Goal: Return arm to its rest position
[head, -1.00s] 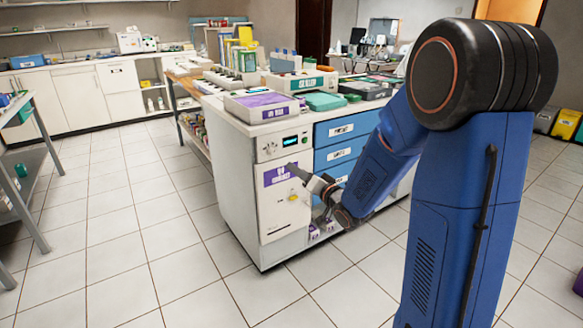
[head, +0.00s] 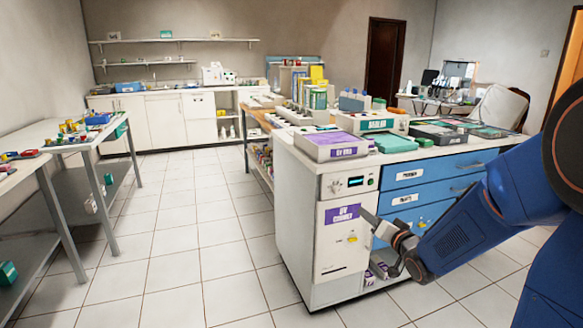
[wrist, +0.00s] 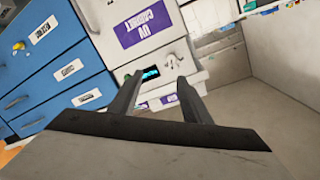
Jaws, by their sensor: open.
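My gripper (head: 370,220) is in front of the white UV cabinet (head: 325,277), beside its purple label, with my blue arm reaching in from the right edge. In the wrist view, my gripper (wrist: 159,80) shows two dark fingers spread apart with nothing between them. The purple UV cabinet label (wrist: 143,23) and its small display (wrist: 150,73) appear beyond the fingers, tilted in that view. I cannot tell the exact gap between the fingertips and the cabinet front.
Blue drawers (head: 425,172) adjoin the cabinet close to my arm. Boxes, including a purple-topped one (head: 335,138), crowd the counter. A metal-legged table (head: 38,133) with small items stands at left. The tiled floor (head: 190,230) between is clear.

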